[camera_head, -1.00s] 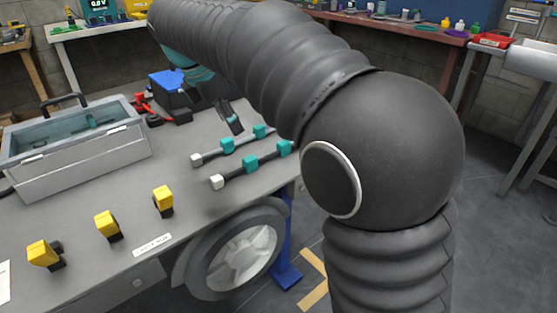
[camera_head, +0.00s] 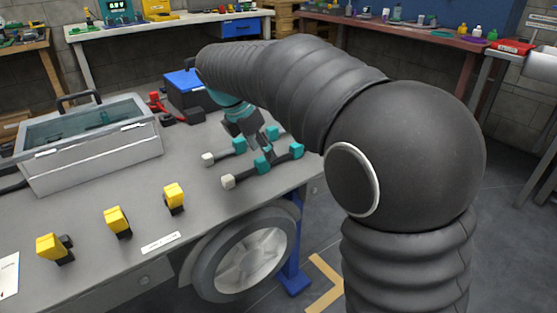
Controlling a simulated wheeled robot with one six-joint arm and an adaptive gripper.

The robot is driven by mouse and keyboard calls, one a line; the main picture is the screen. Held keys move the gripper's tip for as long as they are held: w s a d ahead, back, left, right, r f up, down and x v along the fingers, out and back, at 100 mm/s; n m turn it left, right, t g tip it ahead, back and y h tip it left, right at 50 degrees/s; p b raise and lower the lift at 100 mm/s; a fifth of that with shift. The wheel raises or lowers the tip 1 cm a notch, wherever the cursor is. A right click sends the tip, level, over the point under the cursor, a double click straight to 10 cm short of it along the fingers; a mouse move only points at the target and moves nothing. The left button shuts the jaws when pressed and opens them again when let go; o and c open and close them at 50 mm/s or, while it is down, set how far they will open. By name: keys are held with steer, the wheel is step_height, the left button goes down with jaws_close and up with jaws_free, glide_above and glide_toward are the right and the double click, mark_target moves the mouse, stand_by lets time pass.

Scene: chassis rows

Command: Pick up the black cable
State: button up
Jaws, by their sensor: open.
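Two black cable-like pieces with teal blocks and white ends lie side by side on the grey table. The near black cable (camera_head: 245,174) has a white end at its left and a teal end at its right. The far black cable (camera_head: 222,153) lies just behind it, its middle partly hidden by my gripper. I cannot tell which one the task means. My gripper (camera_head: 259,146) is open and points down over the two cables, close to the near one's middle teal block. Whether it touches either is too small to tell.
A grey toolbox (camera_head: 92,160) stands at the left of the table (camera_head: 130,258). Several yellow-and-black parts, such as the right one (camera_head: 174,197), stand along the front edge. A blue box (camera_head: 187,88) and a red-and-black tool (camera_head: 160,107) lie behind. A wheel (camera_head: 243,262) sits below the table edge.

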mark_target(280, 158)
steer(key=shift+x, duration=2.3)
steer(key=shift+a, duration=0.2)
jaws_close()
